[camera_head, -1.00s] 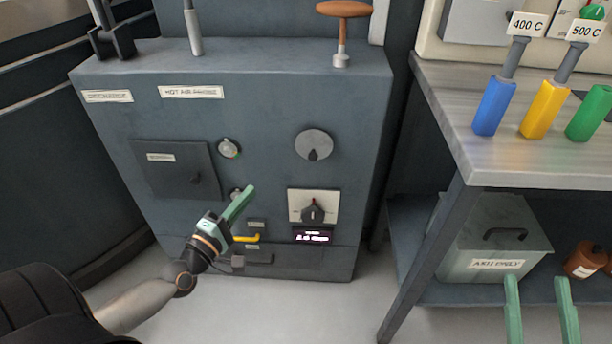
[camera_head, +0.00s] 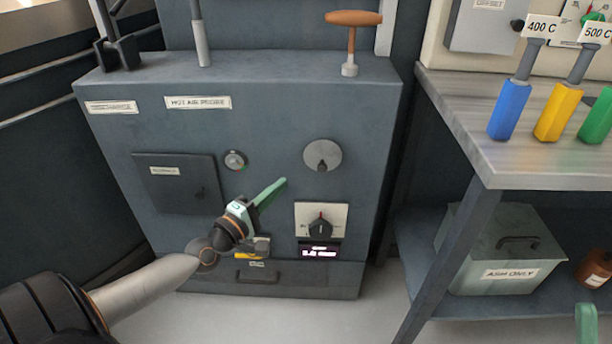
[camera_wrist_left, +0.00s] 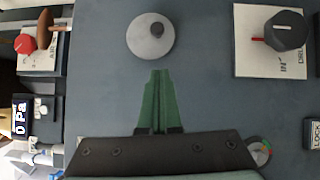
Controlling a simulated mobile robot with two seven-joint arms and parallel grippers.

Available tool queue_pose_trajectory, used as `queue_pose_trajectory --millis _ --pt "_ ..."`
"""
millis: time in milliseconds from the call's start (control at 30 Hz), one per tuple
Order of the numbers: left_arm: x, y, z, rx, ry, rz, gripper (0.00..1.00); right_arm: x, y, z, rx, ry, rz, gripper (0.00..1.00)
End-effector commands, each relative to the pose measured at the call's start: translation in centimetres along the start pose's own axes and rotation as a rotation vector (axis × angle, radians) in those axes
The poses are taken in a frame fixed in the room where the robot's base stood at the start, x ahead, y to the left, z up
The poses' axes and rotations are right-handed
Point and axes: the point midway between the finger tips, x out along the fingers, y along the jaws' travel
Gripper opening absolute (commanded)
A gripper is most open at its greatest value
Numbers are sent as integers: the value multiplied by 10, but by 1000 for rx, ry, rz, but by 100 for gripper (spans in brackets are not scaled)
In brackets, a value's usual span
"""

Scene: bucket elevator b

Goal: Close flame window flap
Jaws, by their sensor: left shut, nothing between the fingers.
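A round grey disc (camera_head: 322,155) with a dark knob near its lower edge sits on the cabinet front; it looks like the flame window flap, but no label confirms this. It also shows in the left wrist view (camera_wrist_left: 150,37), just ahead of the fingertips. I cannot tell whether it covers an opening. My left gripper (camera_head: 283,182) is shut and empty, left of and below the disc, apart from it. Its green fingers lie together in the left wrist view (camera_wrist_left: 160,72). One green finger of my right gripper (camera_head: 586,322) shows at the bottom right, with no second finger beside it.
A rotary switch (camera_head: 320,228) and lit display (camera_head: 319,253) sit below the disc. A small round gauge (camera_head: 235,160) and square door (camera_head: 178,183) are to the left. An orange T-handle (camera_head: 352,35) rises above. A workbench (camera_head: 470,110) stands at right.

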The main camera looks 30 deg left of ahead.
Motion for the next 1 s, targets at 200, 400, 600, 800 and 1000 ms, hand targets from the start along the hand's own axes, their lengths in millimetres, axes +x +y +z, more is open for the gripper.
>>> queue_pose_trajectory --millis 200,400,600,800,1000 --pt "33 2 0 -1 1 4 0 1 0 -1 -2 0 0 59" --pt "55 4 16 -5 0 2 0 10 5 -9 -15 1 -4 59" --pt "66 2 27 -3 0 1 0 14 7 -14 -30 8 -3 59" --pt "68 0 29 0 -1 0 0 13 8 -14 -32 7 1 59" --pt "68 0 29 -2 0 1 0 12 7 -12 -31 4 2 59"
